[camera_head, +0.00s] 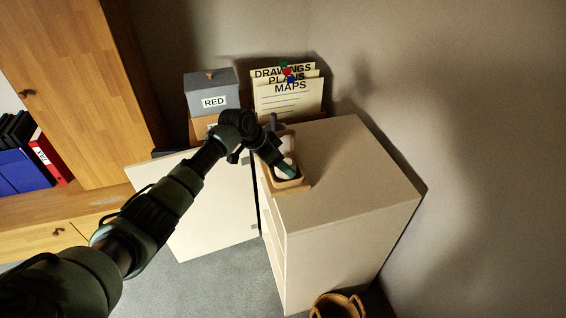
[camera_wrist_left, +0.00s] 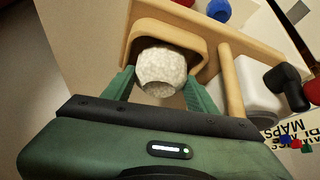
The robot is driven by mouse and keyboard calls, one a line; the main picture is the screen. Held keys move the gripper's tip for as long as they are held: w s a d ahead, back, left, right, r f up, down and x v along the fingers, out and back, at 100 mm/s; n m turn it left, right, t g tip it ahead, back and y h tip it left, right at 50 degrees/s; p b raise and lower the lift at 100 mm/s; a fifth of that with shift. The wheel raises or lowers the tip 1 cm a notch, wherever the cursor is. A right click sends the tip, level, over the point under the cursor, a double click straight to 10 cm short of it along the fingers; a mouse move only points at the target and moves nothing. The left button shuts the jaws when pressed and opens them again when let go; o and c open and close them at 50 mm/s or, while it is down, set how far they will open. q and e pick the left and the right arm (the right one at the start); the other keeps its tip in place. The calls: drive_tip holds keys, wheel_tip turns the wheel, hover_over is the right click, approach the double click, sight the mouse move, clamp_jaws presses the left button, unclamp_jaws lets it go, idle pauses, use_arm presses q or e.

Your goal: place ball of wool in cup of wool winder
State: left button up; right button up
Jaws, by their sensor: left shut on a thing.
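The ball of wool (camera_wrist_left: 162,66) is whitish and round, held between the green fingers of my left gripper (camera_wrist_left: 160,78). A light wooden cup with a rounded rim (camera_wrist_left: 162,28) lies right behind the ball in the left wrist view. The ball overlaps the cup's opening; I cannot tell whether it rests on the cup floor. In the head view the wooden winder (camera_head: 291,187) sits at the left edge of the pale cabinet top, with my left gripper (camera_head: 287,168) over it. My arm and gripper hide part of the winder. My right gripper is not in view.
The cabinet top (camera_head: 350,165) is clear to the right. Behind the winder stand a paper holder (camera_head: 288,95) and a grey box marked RED (camera_head: 211,93). An open cabinet door (camera_head: 205,220) is at left. A basket (camera_head: 337,306) is on the floor.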

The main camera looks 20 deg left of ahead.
use_arm(q)
drive_tip(key=o, duration=1.4)
drive_tip(key=shift+f, duration=0.1)
drive_tip(key=shift+c, duration=0.2)
drive_tip(key=shift+r, duration=0.2)
drive_tip(key=b+v, duration=0.1)
drive_tip(key=v, duration=1.1)
